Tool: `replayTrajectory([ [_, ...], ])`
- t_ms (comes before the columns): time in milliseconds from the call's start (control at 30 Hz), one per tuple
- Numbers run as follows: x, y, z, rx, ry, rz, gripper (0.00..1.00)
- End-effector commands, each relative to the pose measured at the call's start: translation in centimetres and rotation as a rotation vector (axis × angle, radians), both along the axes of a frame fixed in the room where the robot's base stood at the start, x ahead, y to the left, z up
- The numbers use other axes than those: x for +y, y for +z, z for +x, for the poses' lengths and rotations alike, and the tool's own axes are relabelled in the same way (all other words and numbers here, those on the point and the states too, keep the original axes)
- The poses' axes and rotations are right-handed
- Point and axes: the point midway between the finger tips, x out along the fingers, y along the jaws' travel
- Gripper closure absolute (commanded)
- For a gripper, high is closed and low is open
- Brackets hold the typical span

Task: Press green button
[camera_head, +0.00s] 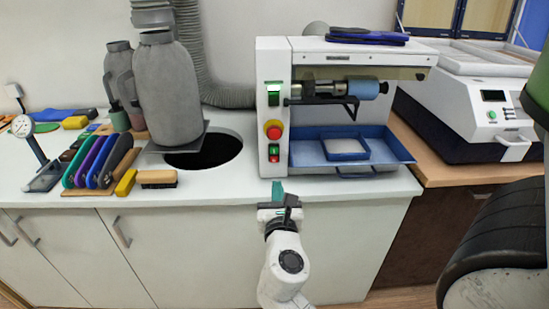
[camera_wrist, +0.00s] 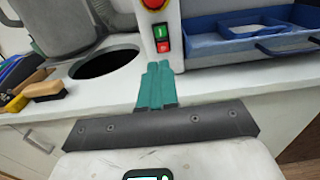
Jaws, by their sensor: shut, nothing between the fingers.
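The white machine (camera_head: 270,60) on the counter has a control column on its left. A small green button (camera_head: 274,149) sits near the bottom of that column, above a small red button (camera_head: 274,158). The green button also shows in the wrist view (camera_wrist: 161,31), with the red one (camera_wrist: 163,46) below it. My gripper (camera_head: 278,186) has teal fingers, which are shut and empty. It is in front of the counter edge, below the buttons and apart from them. In the wrist view the fingertips (camera_wrist: 159,66) appear just under the red button.
A red emergency knob (camera_head: 273,129) on a yellow base and a lit green switch (camera_head: 273,94) are higher on the column. A blue tray (camera_head: 400,150) is right of it. Left are a round hole (camera_head: 215,155) and a brush (camera_head: 158,179). Another machine (camera_head: 470,120) stands right.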

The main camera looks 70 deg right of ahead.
Motion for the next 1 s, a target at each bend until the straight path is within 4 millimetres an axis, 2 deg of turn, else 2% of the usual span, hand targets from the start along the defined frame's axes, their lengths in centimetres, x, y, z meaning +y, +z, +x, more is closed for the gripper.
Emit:
replayTrajectory([
  [267,-0.1,0.0,0.0,-0.002,-0.001,0.002,1.0],
  [433,-1.4,0.1,0.5,-0.005,-0.004,0.002,1.0],
  [1000,-11.0,0.1,4.5,-0.006,-0.004,0.004,1.0],
])
